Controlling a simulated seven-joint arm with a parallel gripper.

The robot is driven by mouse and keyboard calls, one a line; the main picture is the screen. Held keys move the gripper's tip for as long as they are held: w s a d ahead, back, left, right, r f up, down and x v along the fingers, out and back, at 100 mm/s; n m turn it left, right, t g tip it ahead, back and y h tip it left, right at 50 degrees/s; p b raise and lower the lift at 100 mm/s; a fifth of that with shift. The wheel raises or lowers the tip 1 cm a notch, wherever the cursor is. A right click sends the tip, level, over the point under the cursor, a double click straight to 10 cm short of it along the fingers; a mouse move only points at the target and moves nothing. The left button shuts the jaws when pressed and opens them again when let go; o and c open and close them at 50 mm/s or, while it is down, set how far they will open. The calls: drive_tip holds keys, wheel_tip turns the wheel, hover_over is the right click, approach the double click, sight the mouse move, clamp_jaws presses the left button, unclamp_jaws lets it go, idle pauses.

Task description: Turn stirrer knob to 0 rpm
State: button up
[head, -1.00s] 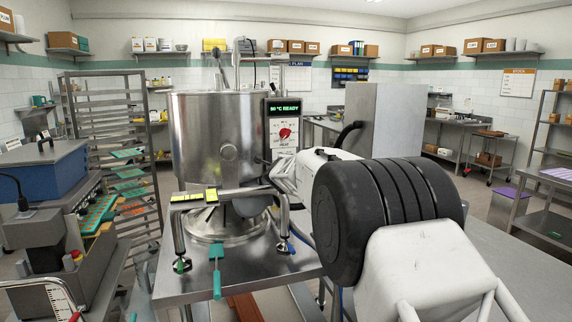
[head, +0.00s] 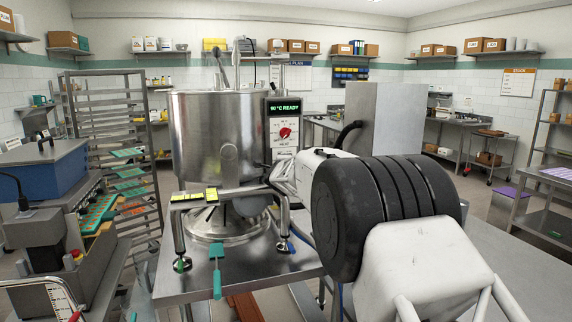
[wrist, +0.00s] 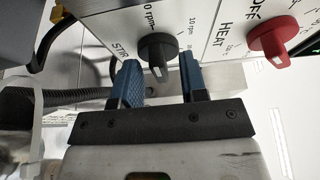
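The black stirrer knob (wrist: 157,50) shows in the wrist view on a white panel with the partly hidden label STIR. "0 rpm" and "10 rpm" are printed beside it. A white mark on the knob faces the bottom of the picture, toward my gripper. My gripper (wrist: 160,66) is open, with one blue finger on each side of the knob. A gap shows on the left; on the right the finger is close, and I cannot tell if it touches. In the head view the stirrer knob and my fingers are hidden by my arm.
The red HEAT knob (wrist: 272,36) sits right of the stirrer knob, and also shows in the head view (head: 285,132) below the "90 °C READY" display (head: 285,107). The steel kettle (head: 200,140) stands left of the panel. A dark ribbed hose (wrist: 60,97) runs left of my fingers.

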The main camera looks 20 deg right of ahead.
drive_tip(key=shift+s, duration=0.15)
drive_tip(key=v, duration=0.7)
drive_tip(key=shift+s, duration=0.25)
idle(0.4)
drive_tip(key=shift+a, duration=0.15)
drive_tip(key=s+a+r+n+g+y, duration=0.15)
drive_tip(key=s+a+n, duration=0.25)
drive_tip(key=s, duration=0.4)
drive_tip(key=s+a+n+g+y, duration=0.25)
drive_tip(key=s+a+n, duration=0.2)
drive_tip(key=s, duration=0.45)
drive_tip(key=s+a+r+n+g+y, duration=0.1)
drive_tip(key=s+a+n+y, duration=0.2)
drive_tip(key=s+n, duration=0.35)
drive_tip(key=s+f+n+g, duration=0.2)
drive_tip(key=s+f+g, duration=0.1)
drive_tip(key=s, duration=1)
drive_tip(key=s+a+f+n+g, duration=0.1)
drive_tip(key=s+f+n+g, duration=0.1)
drive_tip(key=s, duration=1.2)
drive_tip(key=s+f+n+g, duration=0.3)
drive_tip(key=s+f, duration=0.3)
drive_tip(key=s, duration=0.7)
drive_tip(key=shift+s+a+g, duration=0.2)
drive_tip(key=shift+a+g, duration=0.1)
drive_tip(key=shift+g, duration=0.2)
